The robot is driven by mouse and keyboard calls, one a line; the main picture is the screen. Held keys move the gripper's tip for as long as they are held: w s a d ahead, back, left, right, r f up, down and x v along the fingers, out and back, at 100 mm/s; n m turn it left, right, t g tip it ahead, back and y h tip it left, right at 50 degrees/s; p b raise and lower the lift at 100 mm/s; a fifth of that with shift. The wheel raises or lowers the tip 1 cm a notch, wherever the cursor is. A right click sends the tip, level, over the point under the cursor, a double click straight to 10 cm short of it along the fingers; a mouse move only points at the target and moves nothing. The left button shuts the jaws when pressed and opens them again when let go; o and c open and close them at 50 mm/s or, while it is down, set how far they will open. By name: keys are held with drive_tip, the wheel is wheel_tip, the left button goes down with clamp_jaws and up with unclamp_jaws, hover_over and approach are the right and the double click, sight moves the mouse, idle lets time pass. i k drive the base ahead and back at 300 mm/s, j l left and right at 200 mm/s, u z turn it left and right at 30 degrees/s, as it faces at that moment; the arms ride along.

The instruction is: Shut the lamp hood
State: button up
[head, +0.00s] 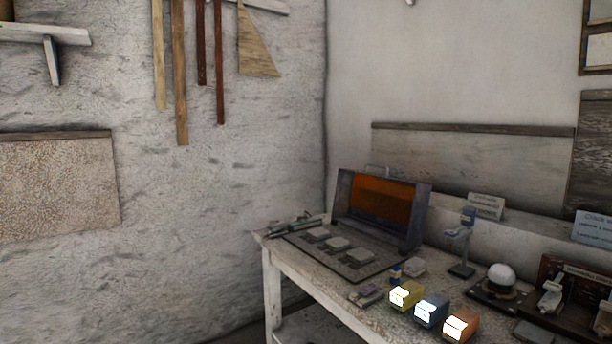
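The lamp hood (420,212) is a grey metal box with an orange inner panel (380,200). It stands raised at the back of a flat grey base plate (376,268) on the workbench, its orange side facing forward and left. A small pale handle (377,171) shows at its top edge. Several pale grey flat pieces (339,243) lie on the base plate in front of the hood. My gripper is not in view.
The workbench (296,262) stands in the corner against two walls. Green tools (298,224) lie left of the base plate. Yellow (405,295), blue (431,310) and orange (461,325) blocks line the front right. A small stand (461,243) and white dome (501,276) are right of the hood.

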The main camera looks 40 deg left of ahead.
sight(393, 201)
drive_tip(key=i+j+u, duration=0.1)
drive_tip(key=i+u, duration=0.85)
drive_tip(key=k+l, duration=0.05)
drive_tip(key=k, duration=0.05)
